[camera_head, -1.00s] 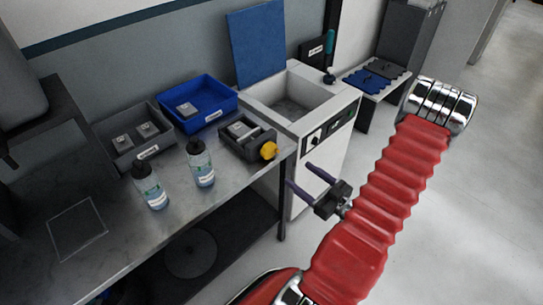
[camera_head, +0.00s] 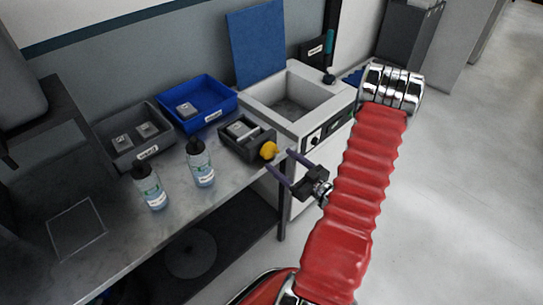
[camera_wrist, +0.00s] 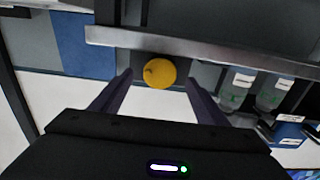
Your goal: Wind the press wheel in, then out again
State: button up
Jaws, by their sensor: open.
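The yellow press wheel (camera_head: 269,150) is on the right end of the small dark press (camera_head: 229,146), at the bench's right edge. A pale block sits inside the press. My gripper (camera_head: 278,161) is open and empty, just in front of the wheel, with its fingers pointing toward it. In the wrist view the wheel (camera_wrist: 159,73) shows beyond and between the two open fingertips (camera_wrist: 158,78). The fingers look apart from the wheel; the exact gap is hard to tell.
Two labelled bottles (camera_head: 200,164) stand on the bench (camera_head: 120,225) left of the press. A blue bin (camera_head: 226,103) and a grey bin (camera_head: 112,148) stand behind them. A white cabinet with a basin (camera_head: 342,97) is at the right. Open floor lies further right.

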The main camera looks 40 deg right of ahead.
aim_at(271, 153)
jog(key=shift+w, duration=2.55)
jog(key=shift+c, duration=0.3)
